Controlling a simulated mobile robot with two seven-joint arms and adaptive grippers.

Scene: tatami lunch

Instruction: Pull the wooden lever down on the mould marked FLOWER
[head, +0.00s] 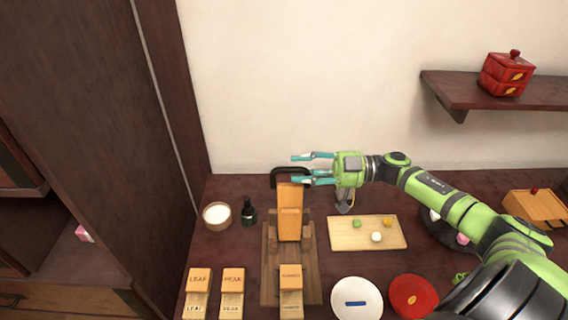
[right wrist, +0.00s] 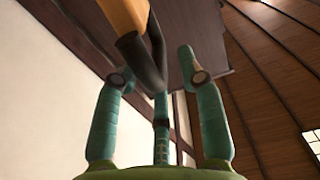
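The wooden lever (head: 290,208) stands raised on a dark wooden press (head: 270,270), with a black handle (head: 281,171) at its top. A small wooden block (head: 291,276) at the press's front bears a label too small to read surely. My right gripper (head: 297,169) is at the handle, its teal fingers spread and pointing left. In the right wrist view the handle (right wrist: 143,58) and the end of the lever (right wrist: 122,15) lie in front of and between the open fingers (right wrist: 160,100). I cannot tell whether they touch. My left gripper is not in view.
A board (head: 350,238) with small sweets, a white plate (head: 357,285) and a red plate (head: 425,292) are right.

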